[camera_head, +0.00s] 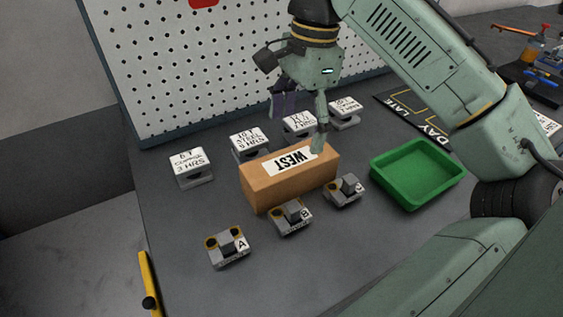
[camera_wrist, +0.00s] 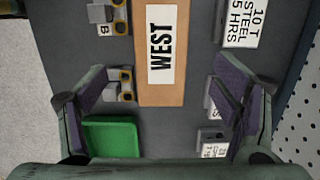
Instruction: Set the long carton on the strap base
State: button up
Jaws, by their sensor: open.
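The long carton (camera_head: 255,187) is a brown box with a white WEST label, lying on the dark table. It also shows in the wrist view (camera_wrist: 147,93), running from the top edge to the middle. My gripper (camera_head: 302,125) is open and empty over the carton's right end in the head view. In the wrist view its fingers (camera_wrist: 162,88) are spread wide on either side of the carton, apart from it. I cannot tell which thing is the strap base; none is marked so.
Lettered grey blocks, including A (camera_head: 228,250) and B (camera_head: 290,219), stand in front of the carton. Grey stands with white cards (camera_head: 190,162) stand behind it, before a pegboard (camera_head: 170,60). A green tray (camera_head: 378,169) is at right.

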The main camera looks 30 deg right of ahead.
aim_at(291, 160)
notch_tip(291, 160, down, 3)
jog(key=shift+s+a+r, duration=0.1)
jog(key=shift+a+r, duration=0.05)
jog(key=shift+w+a+f+p, duration=0.1)
jog(key=shift+a+f+p, duration=0.1)
jog(key=shift+f, duration=0.85)
jog(key=shift+w+a+f+p, duration=0.15)
jog(key=shift+f+p, duration=0.1)
jog(key=shift+f, duration=0.75)
jog(key=shift+s+a+f+p, duration=0.1)
jog(key=shift+a+f+p, duration=0.1)
jog(key=shift+f, duration=0.85)
jog(key=shift+c, duration=0.3)
jog(key=shift+r, duration=0.1)
jog(key=c, duration=1.6)
